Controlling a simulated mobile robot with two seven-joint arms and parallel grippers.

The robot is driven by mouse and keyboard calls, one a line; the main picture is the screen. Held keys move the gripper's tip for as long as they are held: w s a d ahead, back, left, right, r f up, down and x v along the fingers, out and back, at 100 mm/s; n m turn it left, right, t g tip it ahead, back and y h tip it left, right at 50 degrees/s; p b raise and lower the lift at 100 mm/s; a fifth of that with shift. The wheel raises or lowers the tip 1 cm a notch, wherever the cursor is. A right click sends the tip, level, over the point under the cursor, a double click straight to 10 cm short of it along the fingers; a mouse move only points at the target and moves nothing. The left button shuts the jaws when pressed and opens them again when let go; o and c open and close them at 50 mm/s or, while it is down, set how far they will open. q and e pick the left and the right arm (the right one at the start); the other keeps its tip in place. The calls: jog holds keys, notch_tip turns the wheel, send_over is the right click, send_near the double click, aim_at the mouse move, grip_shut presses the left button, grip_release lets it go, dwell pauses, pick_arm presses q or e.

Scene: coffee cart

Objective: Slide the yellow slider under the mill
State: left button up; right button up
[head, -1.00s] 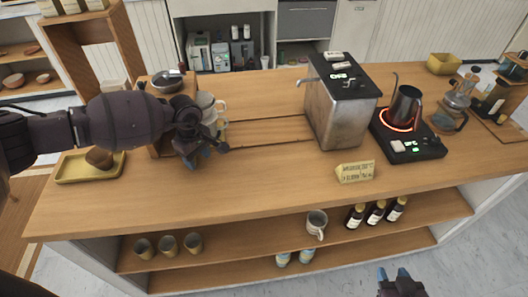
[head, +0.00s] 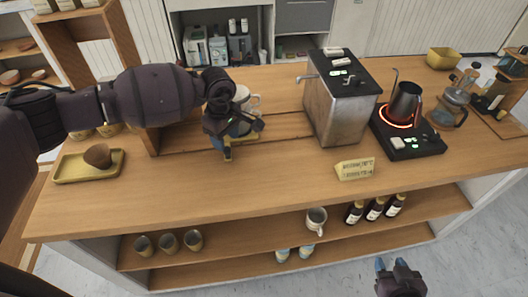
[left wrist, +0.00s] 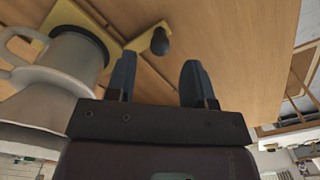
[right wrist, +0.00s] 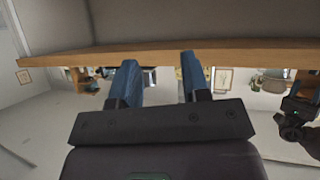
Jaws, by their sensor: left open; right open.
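The yellow slider (head: 251,136) lies on the counter, mostly hidden behind my left gripper (head: 241,146) in the head view. In the left wrist view its yellow bar (left wrist: 139,43) ends in a dark knob (left wrist: 160,41). A pale cup with a handle (left wrist: 52,75) stands on or against the slider. My left gripper (left wrist: 156,75) is open and empty, with the knob just beyond its fingertips. The mill is largely covered by my left arm; a wooden panel (head: 150,138), probably part of it, shows. My right gripper (head: 394,264) is open and empty, low in front of the counter.
A metal machine (head: 338,110) and a kettle (head: 405,103) on a glowing hot plate (head: 407,143) stand to the right. A small sign (head: 355,169) is near the front. A yellow tray (head: 64,170) holds a brown object at left.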

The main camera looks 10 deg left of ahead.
pick_arm(q)
notch_tip(320, 180, up, 4)
jog(key=shift+r, duration=0.15)
jog(key=shift+s+d+r, duration=0.1)
jog(key=shift+s+r, duration=0.05)
jog(key=shift+r, duration=0.1)
jog(key=s+d+f+n+h, duration=0.1)
jog(key=s+d+h, duration=0.2)
jog(key=d, duration=0.2)
jog(key=s+d+f+n+g+h, duration=0.1)
jog(key=s+d+h, duration=0.2)
jog(key=d, duration=0.3)
jog(key=shift+s+h+b, duration=0.2)
jog(key=shift+h+b, duration=0.1)
jog(key=shift+h, duration=0.1)
pick_arm(e)
jog(key=shift+s+f, duration=0.55)
jog(key=shift+f, duration=0.15)
